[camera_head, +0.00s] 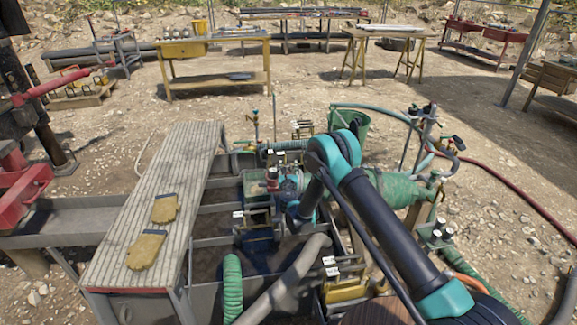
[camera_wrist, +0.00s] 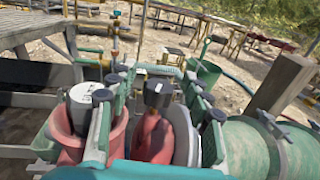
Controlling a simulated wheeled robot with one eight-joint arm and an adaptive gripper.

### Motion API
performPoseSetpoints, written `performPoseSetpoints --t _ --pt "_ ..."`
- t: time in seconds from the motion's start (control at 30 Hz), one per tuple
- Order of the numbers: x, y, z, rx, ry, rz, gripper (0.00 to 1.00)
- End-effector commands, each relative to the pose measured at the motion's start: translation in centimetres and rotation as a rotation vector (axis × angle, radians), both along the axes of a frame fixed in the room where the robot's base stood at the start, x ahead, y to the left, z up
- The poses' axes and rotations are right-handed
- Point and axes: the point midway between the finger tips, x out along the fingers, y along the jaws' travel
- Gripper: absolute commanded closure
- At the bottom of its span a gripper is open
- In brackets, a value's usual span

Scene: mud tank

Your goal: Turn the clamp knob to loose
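In the wrist view, my gripper (camera_wrist: 155,78) is open, with its two green-grey jointed fingers apart on the left and right. Between them stands a dark, short, upright knob (camera_wrist: 158,92) on a reddish body; it may be the clamp knob, but I cannot read any marking for tight or loose. No finger visibly touches it. A white-topped cap (camera_wrist: 80,94) on a red housing is just left of the left finger. In the head view, my arm reaches down over the tank (camera_head: 205,242), and a red fitting (camera_head: 271,179) shows beside my wrist. My fingertips cannot be made out there.
Two yellow gloves (camera_head: 164,208) lie on the grey plank walkway (camera_head: 130,225) at left. A green cylinder (camera_head: 400,190) lies right of my arm. Grey and green hoses (camera_head: 232,285) cross the tank. Yellow benches (camera_head: 215,68) stand behind on open gravel.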

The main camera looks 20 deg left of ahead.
Motion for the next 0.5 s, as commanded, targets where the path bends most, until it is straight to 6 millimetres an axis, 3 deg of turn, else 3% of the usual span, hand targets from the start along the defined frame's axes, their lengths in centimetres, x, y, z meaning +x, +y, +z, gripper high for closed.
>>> performPoseSetpoints --t 0.07,0.4,0.5 --pt "0.01 -0.02 0.00 0.000 0.000 0.000 0.58" --pt "0.02 -0.02 0.00 0.000 0.000 0.000 1.00" --pt "0.02 -0.02 0.00 0.000 0.000 0.001 1.00"
